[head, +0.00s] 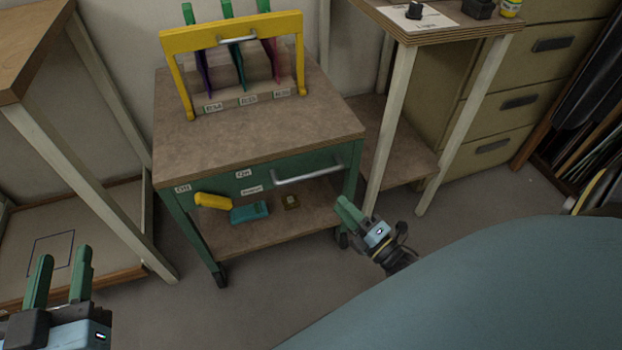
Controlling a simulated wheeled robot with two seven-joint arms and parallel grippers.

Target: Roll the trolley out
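The green trolley (222,172) has a brown wooden top and a lower shelf. It stands between two pale-legged tables. A silver bar handle (309,176) crosses the right part of its green front. My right gripper (349,212) is just below and right of that handle, near the trolley's front right leg, and apart from the handle. Its green fingers overlap in this view, so their gap is unclear. My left gripper (60,277) is at the lower left, away from the trolley, with its two green fingers apart and nothing between them.
A yellow rack (232,36) with coloured sheets stands on the trolley top. A yellow object (212,201) and a teal box (249,212) show at the lower shelf. Table legs flank the trolley closely. Floor (265,300) in front is free.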

